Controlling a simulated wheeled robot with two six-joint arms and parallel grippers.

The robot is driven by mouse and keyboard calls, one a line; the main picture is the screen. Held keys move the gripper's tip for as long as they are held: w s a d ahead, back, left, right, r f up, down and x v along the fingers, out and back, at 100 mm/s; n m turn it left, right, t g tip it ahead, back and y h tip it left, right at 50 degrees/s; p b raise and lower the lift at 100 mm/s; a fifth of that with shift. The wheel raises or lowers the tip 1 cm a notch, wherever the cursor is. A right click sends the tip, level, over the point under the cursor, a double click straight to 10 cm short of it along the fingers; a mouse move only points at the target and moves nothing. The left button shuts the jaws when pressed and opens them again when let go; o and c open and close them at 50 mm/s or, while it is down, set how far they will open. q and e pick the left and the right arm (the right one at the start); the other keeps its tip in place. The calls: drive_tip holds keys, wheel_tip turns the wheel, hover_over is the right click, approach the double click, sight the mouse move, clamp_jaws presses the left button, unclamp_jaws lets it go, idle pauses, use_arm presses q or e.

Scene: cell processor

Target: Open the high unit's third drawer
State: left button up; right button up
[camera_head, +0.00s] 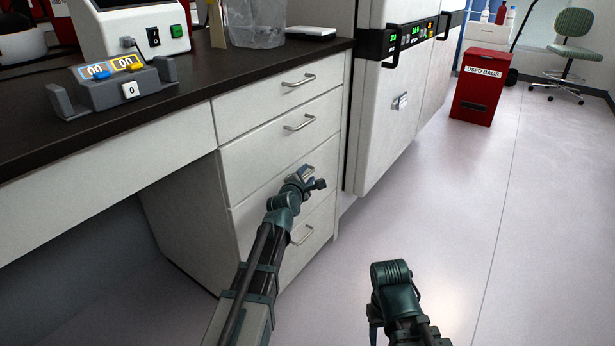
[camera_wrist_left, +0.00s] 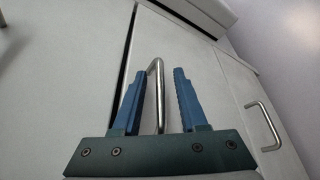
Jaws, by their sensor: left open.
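The high unit is a white cabinet with a stack of drawers under the dark counter. Its third drawer (camera_head: 325,160) looks shut, level with the fronts around it. My left gripper (camera_head: 309,180) is at this drawer's handle and partly hides it in the head view. In the left wrist view, the open fingers of my left gripper (camera_wrist_left: 158,102) stand on either side of the metal bar handle (camera_wrist_left: 159,72), with a gap visible beside it. My right arm shows at the lower right of the head view, but its fingers are not visible.
Handles of the top drawer (camera_head: 298,81), second drawer (camera_head: 299,123) and bottom drawer (camera_head: 302,236) are close by. A tall white appliance (camera_head: 385,125) stands right of the cabinet. The floor (camera_head: 440,200) in front is clear up to a red used-bags bin (camera_head: 478,98).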

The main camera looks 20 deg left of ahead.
use_arm(q)
drive_tip(key=shift+c, duration=0.3)
clamp_jaws()
idle(1.2)
